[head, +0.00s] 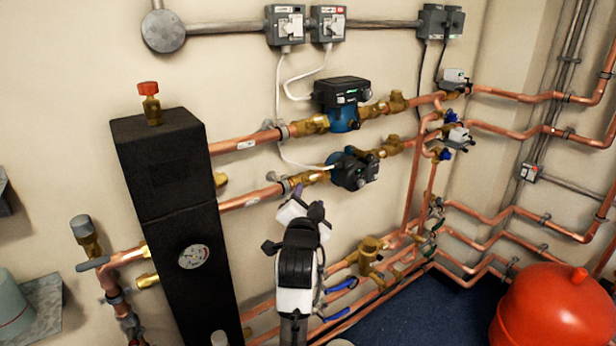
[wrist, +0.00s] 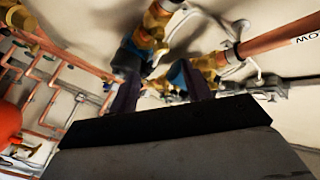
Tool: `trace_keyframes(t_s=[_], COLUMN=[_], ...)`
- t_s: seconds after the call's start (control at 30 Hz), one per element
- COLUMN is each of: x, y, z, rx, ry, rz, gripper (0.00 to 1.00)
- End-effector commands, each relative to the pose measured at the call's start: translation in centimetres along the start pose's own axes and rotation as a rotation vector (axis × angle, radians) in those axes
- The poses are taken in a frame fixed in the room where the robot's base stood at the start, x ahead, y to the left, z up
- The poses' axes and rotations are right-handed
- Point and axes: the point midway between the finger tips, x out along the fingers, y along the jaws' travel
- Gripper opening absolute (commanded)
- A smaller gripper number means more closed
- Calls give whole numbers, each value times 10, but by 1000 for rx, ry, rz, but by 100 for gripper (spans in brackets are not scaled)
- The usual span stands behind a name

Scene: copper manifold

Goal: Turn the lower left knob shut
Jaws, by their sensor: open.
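The lower pump (head: 352,170), dark with a blue body, sits on the lower of two copper pipes, with a brass valve (head: 312,178) on its left side. I cannot make out a separate knob on this valve; my gripper may hide it. My gripper (head: 297,190) is raised just below and left of the valve. In the wrist view my gripper (wrist: 162,76) is open, its two dark purple fingers apart, with brass fittings (wrist: 204,66) and blue pump parts behind them. I cannot tell whether a finger touches the valve.
The upper pump (head: 342,105) is above. A black column with a gauge (head: 193,257) stands close on the left. Brass valves with blue levers (head: 342,286) are low beside my arm. A red tank (head: 555,310) stands at right.

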Motion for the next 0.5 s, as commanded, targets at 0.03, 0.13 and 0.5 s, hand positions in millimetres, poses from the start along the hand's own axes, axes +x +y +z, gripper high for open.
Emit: trace_keyframes(t_s=[0.03,0.13,0.5], x=[11,32,93], y=[-2,-3,-2], z=[-2,-3,-2], rx=[0,-1,0], ry=[-2,-1,-1], rz=[2,1,0], gripper=[49,49,49])
